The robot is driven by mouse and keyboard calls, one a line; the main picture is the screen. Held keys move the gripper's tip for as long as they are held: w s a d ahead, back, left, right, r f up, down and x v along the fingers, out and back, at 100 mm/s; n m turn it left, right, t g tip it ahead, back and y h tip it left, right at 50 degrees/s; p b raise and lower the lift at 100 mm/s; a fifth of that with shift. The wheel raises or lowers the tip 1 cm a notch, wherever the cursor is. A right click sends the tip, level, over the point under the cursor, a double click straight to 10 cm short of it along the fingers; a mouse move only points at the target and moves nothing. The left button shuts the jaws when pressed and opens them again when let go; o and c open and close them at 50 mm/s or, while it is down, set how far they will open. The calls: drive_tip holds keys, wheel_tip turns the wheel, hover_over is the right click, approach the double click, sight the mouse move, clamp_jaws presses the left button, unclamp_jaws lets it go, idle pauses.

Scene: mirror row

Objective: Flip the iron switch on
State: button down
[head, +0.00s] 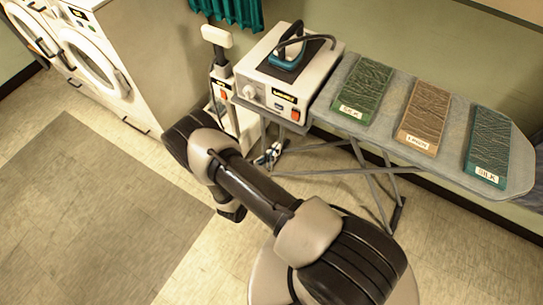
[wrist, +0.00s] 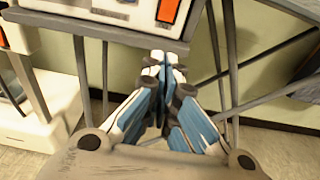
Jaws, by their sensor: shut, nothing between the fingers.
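The iron station (head: 268,90) is a white box at the left end of the ironing board, with the teal iron (head: 288,55) on top. An orange-red switch (head: 295,114) sits at the right of its front, past a round knob and a label. It also shows at the top of the wrist view (wrist: 168,10). I cannot tell its on or off state. My gripper (wrist: 163,62) is shut and empty, its tips just below the station's lower edge and under the switch in the wrist view. Small parts of it show below the station in the head view (head: 270,155).
A white upright appliance (head: 222,85) with its own orange-red switch stands left of the station. Labelled green (head: 362,90), brown (head: 424,117) and teal (head: 486,146) cloths lie on the board (head: 394,110). Thin crossed legs stand below it. Front-loading machines (head: 95,60) stand at left.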

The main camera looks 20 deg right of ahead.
drive_tip(key=shift+s+a+f, duration=0.15)
drive_tip(key=shift+s+a, duration=0.55)
drive_tip(key=shift+a, duration=0.15)
drive_tip(key=s+d+r+m+g, duration=0.2)
drive_tip(key=r+m+g, duration=0.25)
drive_tip(key=r, duration=0.45)
drive_tip(key=s+d+r+m+g, duration=0.1)
drive_tip(key=d+r+m+g, duration=0.15)
drive_tip(key=r+m, duration=0.4)
drive_tip(key=s+d+r+m+g, duration=0.1)
drive_tip(key=s+r+m+g, duration=0.2)
drive_tip(key=r, duration=0.7)
drive_tip(key=s+a+r+m+t+y, duration=0.2)
drive_tip(key=s+a+r+m+y, duration=0.3)
drive_tip(key=s+r+y, duration=0.1)
drive_tip(key=s+a+r+m+t+y, duration=0.2)
drive_tip(key=s+a+r+m+y, duration=0.3)
drive_tip(key=r, duration=0.5)
drive_tip(key=s+m+y, duration=0.1)
drive_tip(key=s+y, duration=0.1)
drive_tip(key=s, duration=0.1)
drive_tip(key=shift+s+r+t, duration=0.15)
drive_tip(key=shift+s+t, duration=0.05)
drive_tip(key=shift+t, duration=0.2)
drive_tip(key=c, duration=2.3)
unclamp_jaws()
drive_tip(key=shift+d, duration=0.1)
